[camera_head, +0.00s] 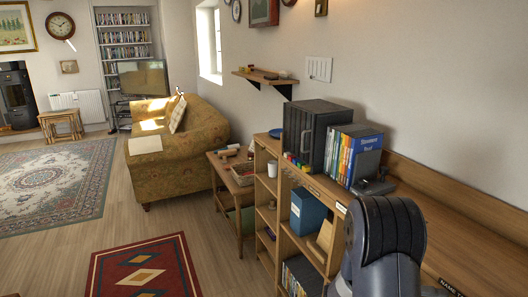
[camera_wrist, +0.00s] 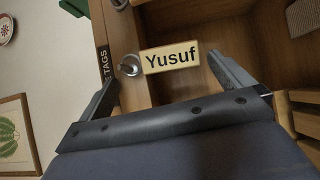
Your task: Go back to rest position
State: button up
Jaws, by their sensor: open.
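My gripper (camera_wrist: 164,68) is open in the wrist view, with one dark finger at the left and one at the right. A round metal peg or knob (camera_wrist: 130,65) is at the tag's left end. Whether the tag hangs on it is hard to tell. In the head view my dark arm rises at the lower right, and the fingers are hidden there.
A dark label ending in "TAGS" (camera_wrist: 103,65) runs along the wood edge. In the head view, a wooden shelf unit (camera_head: 266,183) holds books (camera_head: 353,154) and a dark case (camera_head: 311,131) beside my arm. Open floor (camera_head: 72,254) lies left, with rugs and a sofa (camera_head: 165,173).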

jog(key=shift+s+a+r+p, duration=0.15)
jog(key=shift+s+a+p, duration=0.05)
jog(key=shift+a+p, duration=0.35)
jog(key=shift+d, duration=0.1)
